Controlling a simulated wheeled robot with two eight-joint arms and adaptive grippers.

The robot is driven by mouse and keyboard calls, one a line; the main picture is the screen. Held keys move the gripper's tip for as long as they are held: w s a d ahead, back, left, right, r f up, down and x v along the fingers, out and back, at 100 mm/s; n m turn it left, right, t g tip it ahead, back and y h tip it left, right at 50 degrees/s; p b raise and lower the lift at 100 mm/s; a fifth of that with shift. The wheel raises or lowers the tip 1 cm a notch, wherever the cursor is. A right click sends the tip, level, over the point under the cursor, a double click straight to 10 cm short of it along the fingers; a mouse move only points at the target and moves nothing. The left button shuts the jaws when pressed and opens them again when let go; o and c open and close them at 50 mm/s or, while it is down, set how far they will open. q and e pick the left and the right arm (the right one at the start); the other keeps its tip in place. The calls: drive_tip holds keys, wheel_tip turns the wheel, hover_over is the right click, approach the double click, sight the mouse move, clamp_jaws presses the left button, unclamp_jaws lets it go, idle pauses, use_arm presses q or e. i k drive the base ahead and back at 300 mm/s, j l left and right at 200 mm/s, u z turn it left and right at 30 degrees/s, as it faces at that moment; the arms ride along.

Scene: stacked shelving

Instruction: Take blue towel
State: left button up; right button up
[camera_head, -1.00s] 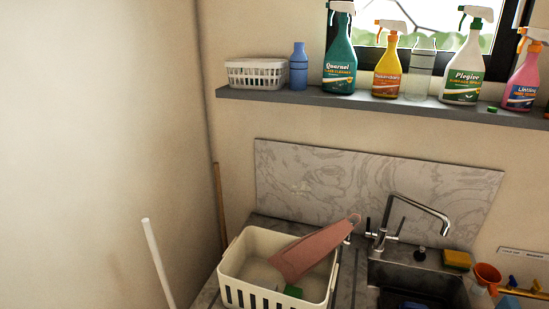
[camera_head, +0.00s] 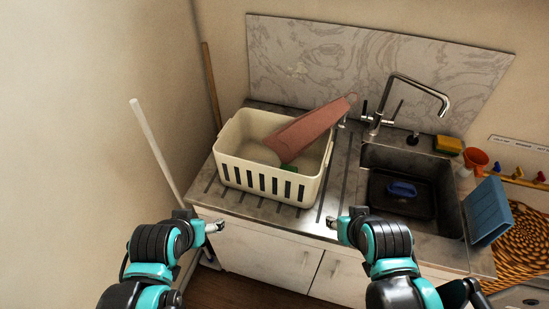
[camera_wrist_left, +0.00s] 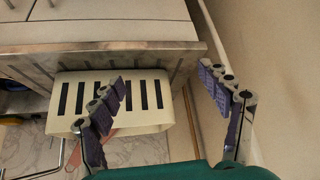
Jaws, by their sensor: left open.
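A blue towel (camera_head: 488,212) hangs at the right end of the sink counter, beside the basin. My left gripper (camera_head: 218,226) is in front of the counter's left part, below the cream basket and far from the towel. In the left wrist view my left gripper (camera_wrist_left: 165,84) has its fingers spread apart with nothing between them. My right gripper (camera_head: 335,222) is in front of the counter's middle, closer to the towel but apart from it. Its jaw opening is too small to make out.
A cream basket (camera_head: 233,168) holding a reddish-brown item (camera_head: 308,132) stands on the counter's left. The sink (camera_head: 378,157) has a tall faucet (camera_head: 420,84) and a blue object (camera_head: 401,189) inside. A yellow sponge (camera_head: 447,145) and an orange funnel (camera_head: 475,158) sit to the right.

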sight(488, 212)
drive_tip(key=z, duration=1.95)
drive_tip(key=u, duration=0.4)
drive_tip(key=i+l+u, duration=0.15)
drive_tip(key=l+u, duration=0.15)
drive_tip(key=u, duration=0.15)
drive_tip(key=l+u, duration=0.3)
drive_tip(key=u, duration=0.2)
drive_tip(key=i+l+u, duration=0.1)
drive_tip(key=l+u, duration=0.35)
drive_tip(key=j, duration=0.1)
